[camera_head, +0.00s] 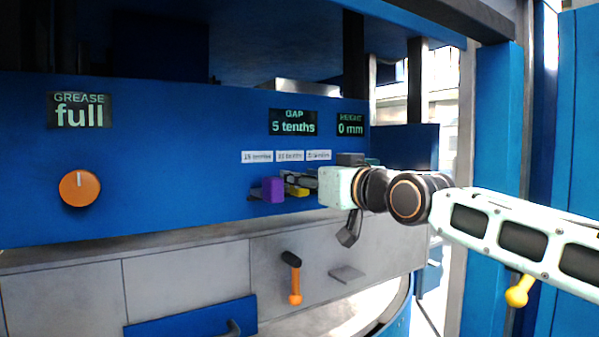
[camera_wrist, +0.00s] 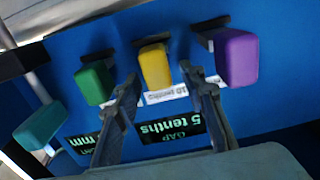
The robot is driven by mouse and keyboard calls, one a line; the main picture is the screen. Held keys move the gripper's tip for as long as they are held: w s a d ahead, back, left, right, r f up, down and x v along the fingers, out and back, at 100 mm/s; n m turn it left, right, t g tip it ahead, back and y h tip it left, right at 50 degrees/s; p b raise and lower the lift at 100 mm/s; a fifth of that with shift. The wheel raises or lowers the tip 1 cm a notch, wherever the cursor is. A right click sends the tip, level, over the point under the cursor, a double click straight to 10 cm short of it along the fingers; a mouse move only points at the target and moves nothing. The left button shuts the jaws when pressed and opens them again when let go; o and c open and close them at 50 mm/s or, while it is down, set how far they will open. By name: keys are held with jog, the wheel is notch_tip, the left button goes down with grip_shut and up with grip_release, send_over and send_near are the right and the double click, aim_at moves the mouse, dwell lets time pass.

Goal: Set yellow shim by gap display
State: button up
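The yellow shim (camera_wrist: 155,67) is a block handle on the blue panel, between a green shim (camera_wrist: 95,84) and a purple shim (camera_wrist: 236,57). In the head view the yellow shim (camera_head: 297,191) shows only partly behind my gripper. My gripper (camera_wrist: 159,77) is open, with one finger on each side of the yellow shim's near end; I cannot tell whether either touches it. The gap display (camera_head: 293,122) reads "5 tenths"; it also shows upside down in the wrist view (camera_wrist: 171,128).
Labels (camera_head: 290,156) for 15, 10 and apparently 5 tenths sit under the gap display. A height display (camera_head: 351,124) reads "0 mm". A teal block (camera_wrist: 40,126) is beside the green shim. A grease display (camera_head: 79,111) reads "full" above an orange dial (camera_head: 79,188).

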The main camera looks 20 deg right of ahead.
jog(key=shift+w+a, duration=0.1)
jog(key=shift+w, duration=0.5)
grip_shut()
jog(key=shift+s, duration=0.1)
